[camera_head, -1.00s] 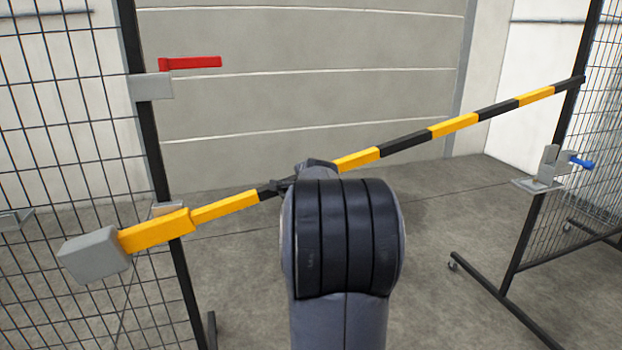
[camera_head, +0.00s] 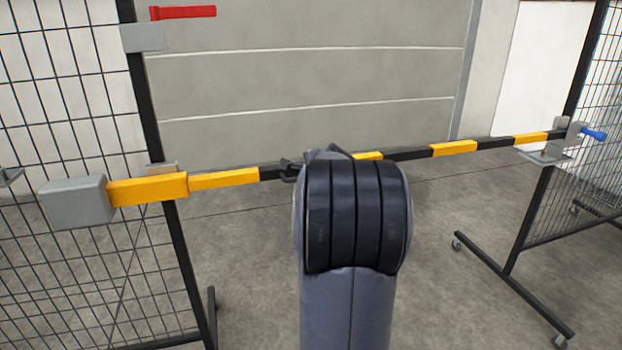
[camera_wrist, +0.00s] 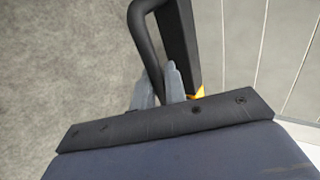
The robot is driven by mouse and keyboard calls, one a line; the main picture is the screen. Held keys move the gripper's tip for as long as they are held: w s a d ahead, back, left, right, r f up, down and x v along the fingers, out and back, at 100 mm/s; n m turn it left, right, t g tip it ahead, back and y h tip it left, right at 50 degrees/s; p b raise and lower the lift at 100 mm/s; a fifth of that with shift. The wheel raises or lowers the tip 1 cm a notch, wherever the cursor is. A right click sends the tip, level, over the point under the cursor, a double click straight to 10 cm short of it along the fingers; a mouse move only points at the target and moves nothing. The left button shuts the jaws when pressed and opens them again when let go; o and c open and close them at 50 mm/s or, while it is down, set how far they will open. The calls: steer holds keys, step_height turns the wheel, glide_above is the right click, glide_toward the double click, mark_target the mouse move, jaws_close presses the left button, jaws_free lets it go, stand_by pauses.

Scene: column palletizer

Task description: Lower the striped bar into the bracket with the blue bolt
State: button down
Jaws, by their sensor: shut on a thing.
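The striped yellow-and-black bar (camera_head: 225,179) spans the opening almost level, rising slightly to the right. A grey block (camera_head: 75,201) is on its left end. Its right end is at the grey bracket (camera_head: 543,158) with the blue bolt (camera_head: 594,135). I cannot tell whether it rests fully in the bracket. In the wrist view, my gripper (camera_wrist: 160,88) is shut on the black looped handle (camera_wrist: 149,50) beside the bar (camera_wrist: 178,40). My arm hides part of the bar's middle in the head view.
A red lever (camera_head: 183,12) sits on the left post above the bar. Mesh fence panels (camera_head: 85,110) stand left and right, the right one on a black floor foot (camera_head: 515,290). The concrete floor beyond the bar is clear.

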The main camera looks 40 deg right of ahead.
steer(key=shift+a+f, duration=0.15)
steer(key=shift+f, duration=0.4)
steer(key=c, duration=1.8)
jaws_free()
steer(key=shift+s+r, duration=0.1)
steer(key=shift+r, duration=0.05)
steer(key=v, duration=1)
steer(key=shift+s+r+p, duration=0.25)
steer(key=shift+r+p, duration=0.05)
steer(key=x, duration=1)
steer(key=shift+w+f+b, duration=0.2)
steer(key=shift+w+b, duration=0.05)
steer(key=shift+b, duration=0.05)
steer(key=shift+w, duration=0.1)
steer(key=shift+r, duration=0.2)
